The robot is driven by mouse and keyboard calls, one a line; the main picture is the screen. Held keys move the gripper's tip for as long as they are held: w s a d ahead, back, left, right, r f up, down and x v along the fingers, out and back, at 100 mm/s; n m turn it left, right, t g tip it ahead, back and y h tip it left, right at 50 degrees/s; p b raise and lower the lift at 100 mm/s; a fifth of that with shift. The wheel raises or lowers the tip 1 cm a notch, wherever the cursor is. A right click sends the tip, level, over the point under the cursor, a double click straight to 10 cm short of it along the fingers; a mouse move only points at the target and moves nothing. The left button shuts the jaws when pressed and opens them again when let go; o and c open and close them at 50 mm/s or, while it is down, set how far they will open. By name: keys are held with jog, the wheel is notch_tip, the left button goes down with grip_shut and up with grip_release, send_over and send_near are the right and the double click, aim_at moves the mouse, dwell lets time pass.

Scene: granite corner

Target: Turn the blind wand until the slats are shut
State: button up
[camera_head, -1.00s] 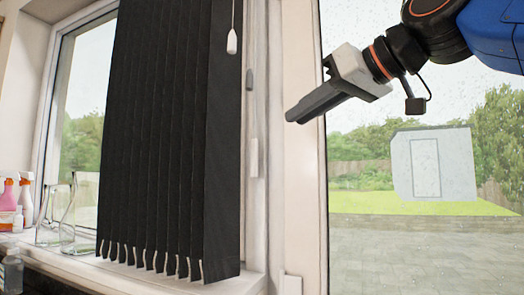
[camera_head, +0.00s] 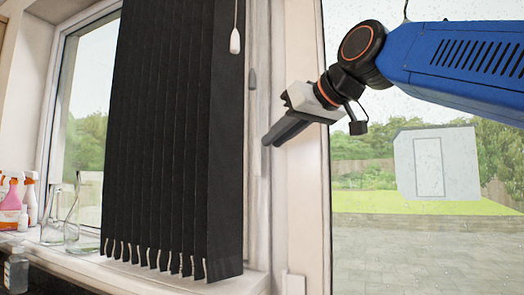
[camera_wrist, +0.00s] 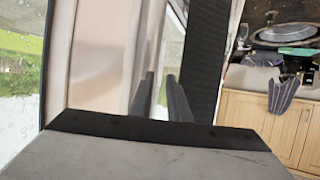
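The blind is a bunch of dark vertical slats (camera_head: 165,140) over the left window; they stand edge to edge with narrow folds between them. Part of the blind shows as a dark strip in the wrist view (camera_wrist: 208,60). The blind wand (camera_head: 235,40) hangs in front of the rightmost slat, with a thick white end; I cannot make it out surely in the wrist view. My gripper (camera_head: 268,141) is right of the blind and below the wand's end, in front of the white window frame. Its two fingers (camera_wrist: 161,82) show a gap with nothing between them.
Spray bottles (camera_head: 30,200) and clear glass vessels (camera_head: 72,220) stand on the sill at left.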

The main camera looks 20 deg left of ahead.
aim_at(260, 151)
jog(key=shift+x, duration=3.1)
jog(key=shift+c, duration=0.6)
grip_shut()
